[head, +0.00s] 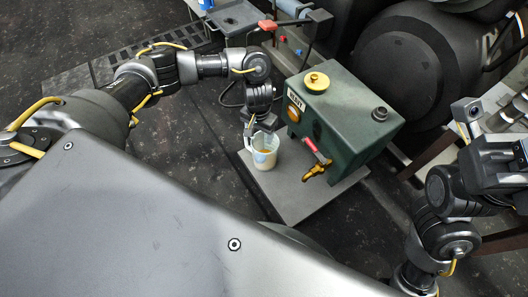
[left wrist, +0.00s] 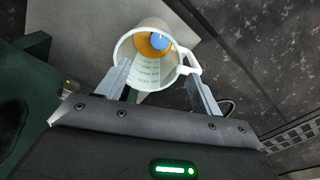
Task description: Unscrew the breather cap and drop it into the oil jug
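The oil jug (head: 265,157) is a pale cup with a handle, standing on the grey plate in front of the green tank (head: 340,125). In the left wrist view the jug (left wrist: 148,72) shows amber oil and a round blue thing (left wrist: 160,41) inside. I cannot tell for certain whether that is the breather cap. A dark round neck (head: 380,113) on the tank top shows no blue cap. My left gripper (head: 262,128) is at the jug, its fingers spread on either side of it in the wrist view (left wrist: 161,90). My right arm is at the right; its fingers are unclear.
A yellow cap (head: 316,82) is on the tank top. A brass tap with a red handle (head: 317,160) sticks out of the tank front near the jug. Large dark rollers (head: 408,70) stand behind. The grey plate (head: 295,205) is bare in front.

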